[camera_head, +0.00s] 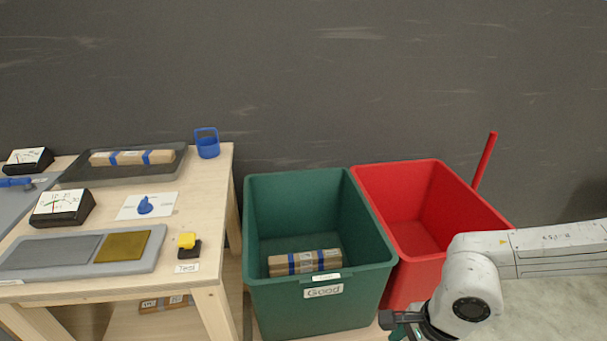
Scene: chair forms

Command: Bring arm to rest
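My gripper (396,325) is at the bottom of the view, at the end of my white arm, in front of the red bin (408,290) and to the right of the green bin (270,300) labelled "Good". Its fingers are mostly cut off by the lower picture edge, so I cannot tell whether they are open or shut. My arm reaches in from the right edge, passing in front of the red bin's right side. A wrapped brown block with blue bands (304,262) lies inside the green bin.
A wooden table (215,215) on the left holds a dark tray (75,177) with a brown blue-banded block (132,158), meters, a blue knob (146,205), a yellow button (186,240) and a blue cup (207,145). A dark wall stands behind. Floor shows at the lower right.

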